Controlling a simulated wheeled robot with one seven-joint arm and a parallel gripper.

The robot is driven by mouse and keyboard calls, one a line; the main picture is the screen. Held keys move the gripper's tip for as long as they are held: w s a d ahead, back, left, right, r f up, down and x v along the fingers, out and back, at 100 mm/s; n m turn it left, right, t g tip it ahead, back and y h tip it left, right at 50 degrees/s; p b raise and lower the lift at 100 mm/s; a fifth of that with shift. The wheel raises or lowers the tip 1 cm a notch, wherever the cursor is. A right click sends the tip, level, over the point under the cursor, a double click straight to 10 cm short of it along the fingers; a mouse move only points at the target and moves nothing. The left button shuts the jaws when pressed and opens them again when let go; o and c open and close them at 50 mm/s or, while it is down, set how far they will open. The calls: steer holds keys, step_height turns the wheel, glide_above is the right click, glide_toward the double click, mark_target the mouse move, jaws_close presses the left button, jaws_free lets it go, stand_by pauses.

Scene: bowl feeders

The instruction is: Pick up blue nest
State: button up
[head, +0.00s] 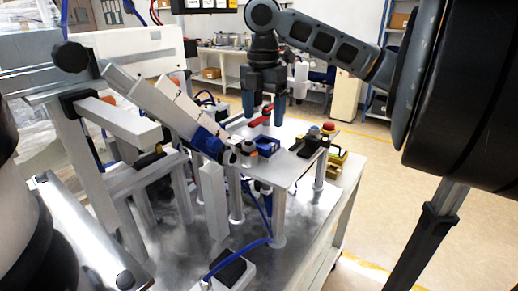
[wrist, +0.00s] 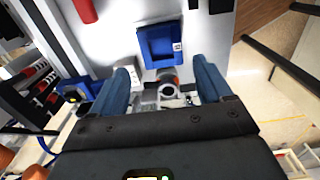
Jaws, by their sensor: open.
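The blue nest (head: 266,146) is a small square blue block with a recess. It lies on the pale raised plate (head: 285,170) in the head view. In the wrist view the blue nest (wrist: 142,47) is above the picture's middle, just beyond the fingertips and roughly centred between them. My gripper (head: 264,116) points down over the plate, its two blue fingers apart. In the wrist view my gripper (wrist: 163,75) is open, with nothing held between the fingers. A gap shows between the fingers and the nest.
A red part (head: 262,120) lies beyond the nest. A grey cylindrical fitting (wrist: 168,90) shows between my fingers, near the nest. A blue block (head: 208,142) caps the sloping rail (head: 150,100) at left. Black and yellow devices (head: 335,160) stand at the plate's right.

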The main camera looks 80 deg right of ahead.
mark_target(264, 136)
step_height(264, 136, down, 7)
steer(key=shift+s+r+p, duration=0.1)
steer(key=shift+r+p, duration=0.05)
steer(key=shift+p, duration=0.4)
steer(key=shift+c, duration=0.2)
steer(key=c, duration=0.9)
